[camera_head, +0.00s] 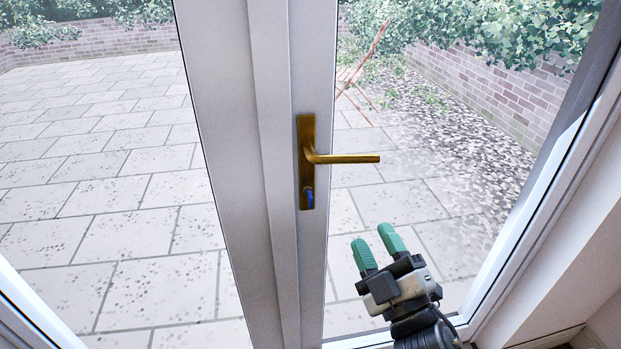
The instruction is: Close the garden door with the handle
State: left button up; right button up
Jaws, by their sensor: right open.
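The garden door is glazed with a white frame (312,270) and stands upright in the middle of the head view. A brass lever handle (343,158) on a brass backplate is fixed to it, and the lever points right, about level. My right gripper (371,236) is below and to the right of the handle, apart from it. Its two green fingers are spread, with nothing between them, pointing up and slightly left. I cannot tell whether the door stands slightly ajar. My left gripper is out of view.
A blue key or tag (309,199) sits at the lock below the lever. White frame edges (545,195) run along the right and lower left. Through the glass are a paved patio (110,200), brick walls (480,85) and ivy.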

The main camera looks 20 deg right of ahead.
jog(key=w+f+m+g+p, duration=0.1)
jog(key=w+f+g, duration=0.15)
jog(key=f, duration=0.75)
jog(key=w+f+m+g+p, duration=0.1)
jog(key=w+f+m+g, duration=0.15)
jog(key=f, duration=0.75)
jog(key=s+a+f+g+p, duration=0.1)
jog(key=s+f+g, duration=0.15)
jog(key=f, duration=0.65)
jog(key=s+a+f+g, duration=0.1)
jog(key=s+f+g, duration=0.15)
jog(key=f, duration=0.75)
jog(key=s+f+m+g+p, duration=0.25)
jog(key=s+f+g, duration=0.35)
jog(key=s+f, duration=0.7)
jog(key=s+f+m+g, duration=0.1)
jog(key=s+f, duration=0.3)
jog(key=s, duration=0.4)
jog(key=s+f+g, duration=0.4)
jog(key=s, duration=0.4)
jog(key=shift+s+d+f+m, duration=0.15)
jog(key=shift+s+d+m, duration=0.1)
jog(key=shift+m, duration=0.15)
